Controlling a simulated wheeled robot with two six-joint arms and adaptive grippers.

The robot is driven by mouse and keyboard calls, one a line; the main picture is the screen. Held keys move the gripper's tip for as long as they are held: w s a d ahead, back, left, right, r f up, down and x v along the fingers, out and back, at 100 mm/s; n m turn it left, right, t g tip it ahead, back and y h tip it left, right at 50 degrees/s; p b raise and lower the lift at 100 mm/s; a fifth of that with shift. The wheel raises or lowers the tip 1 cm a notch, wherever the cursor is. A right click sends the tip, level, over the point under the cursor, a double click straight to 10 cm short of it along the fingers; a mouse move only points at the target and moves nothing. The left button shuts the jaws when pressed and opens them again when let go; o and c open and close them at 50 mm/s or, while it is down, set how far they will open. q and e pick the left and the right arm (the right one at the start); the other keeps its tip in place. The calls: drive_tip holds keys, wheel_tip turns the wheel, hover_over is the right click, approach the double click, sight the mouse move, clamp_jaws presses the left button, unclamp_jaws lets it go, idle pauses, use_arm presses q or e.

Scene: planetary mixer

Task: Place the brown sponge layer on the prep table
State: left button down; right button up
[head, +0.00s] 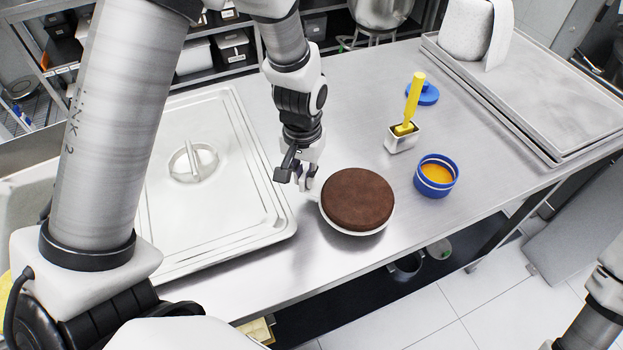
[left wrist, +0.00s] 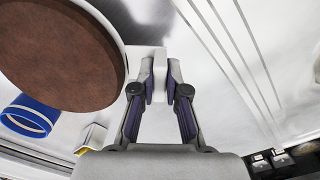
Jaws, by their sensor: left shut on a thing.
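The brown sponge layer (head: 358,198) is a round dark disc lying flat on a round white plate (head: 352,232) with a short tab. They are at the front edge of the steel prep table (head: 340,110). My left gripper (head: 311,186) is at the plate's left side. In the left wrist view my left gripper (left wrist: 160,82) is shut on the plate's white tab. The sponge layer (left wrist: 60,52) fills the upper left there, clear of the fingers. I cannot tell whether the plate touches the table. My right gripper is out of view.
A large lidded steel pan (head: 215,215) lies to the left. A blue tub (head: 436,176) of orange filling, a small steel container (head: 402,140) with a yellow-handled tool (head: 414,97), and a blue lid (head: 424,94) stand to the right. Steel trays (head: 550,90) lie at far right.

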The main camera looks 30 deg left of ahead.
use_arm(q)
drive_tip(key=shift+w+d+f, duration=0.1)
drive_tip(key=shift+w+d, duration=0.3)
drive_tip(key=shift+d, duration=0.05)
drive_tip(key=shift+w+d+f, duration=0.15)
drive_tip(key=shift+f, duration=1.8)
drive_tip(key=c, duration=1.2)
unclamp_jaws()
drive_tip(key=shift+p, duration=0.3)
wheel_tip(320, 180, up, 12)
drive_tip(key=b, duration=0.1)
drive_tip(key=shift+r, duration=0.2)
